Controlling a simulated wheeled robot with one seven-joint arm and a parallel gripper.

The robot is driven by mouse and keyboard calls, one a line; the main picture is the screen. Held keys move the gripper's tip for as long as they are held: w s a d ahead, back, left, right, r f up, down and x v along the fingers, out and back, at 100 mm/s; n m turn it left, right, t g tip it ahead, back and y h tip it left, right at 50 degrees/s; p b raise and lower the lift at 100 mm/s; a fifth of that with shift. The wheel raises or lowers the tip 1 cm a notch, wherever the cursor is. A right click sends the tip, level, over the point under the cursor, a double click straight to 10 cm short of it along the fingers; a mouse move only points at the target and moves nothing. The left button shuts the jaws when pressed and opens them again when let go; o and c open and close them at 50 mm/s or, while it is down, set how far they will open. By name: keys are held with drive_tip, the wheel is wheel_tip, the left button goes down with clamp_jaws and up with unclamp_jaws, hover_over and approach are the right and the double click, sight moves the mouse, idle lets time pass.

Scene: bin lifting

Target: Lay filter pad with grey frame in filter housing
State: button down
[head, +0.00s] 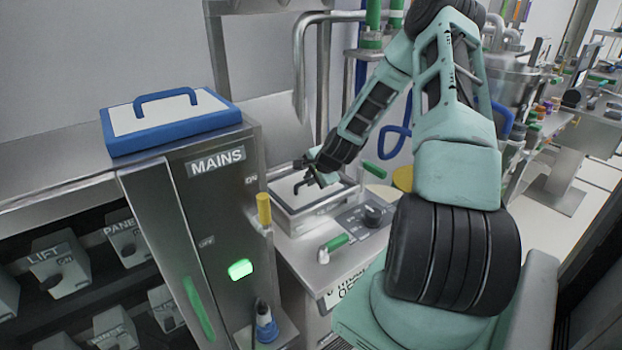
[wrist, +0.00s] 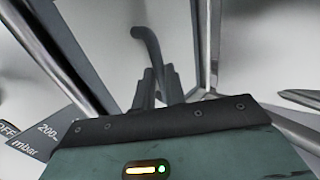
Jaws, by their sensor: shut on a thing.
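The filter pad with grey frame (head: 322,196) is a white sheet with a dark grey handle. It lies over the opening of the metal filter housing (head: 286,221), in the middle of the head view. I cannot tell whether it rests fully inside the rim or slightly above it. My gripper (head: 309,180) is above the pad, with its fingers at the handle. In the wrist view my gripper (wrist: 160,88) is shut on the handle (wrist: 147,45), whose curved end sticks out beyond the fingers. The white pad (wrist: 110,55) fills the background there.
A blue-framed pad (head: 170,117) with a blue handle lies on the MAINS cabinet (head: 195,220), left of the housing. A yellow-topped post (head: 264,209), a green-handled valve (head: 333,243) and a dark knob (head: 372,215) stand close by. Metal pipes (head: 300,60) rise behind.

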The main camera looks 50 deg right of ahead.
drive_tip(key=shift+f+b, duration=1.05)
drive_tip(key=shift+f, duration=0.35)
idle(0.8)
drive_tip(key=c, duration=1.4)
unclamp_jaws()
drive_tip(key=shift+o, duration=0.2)
drive_tip(key=v, duration=1.7)
drive_tip(key=shift+r+b, duration=0.2)
drive_tip(key=shift+b, duration=0.1)
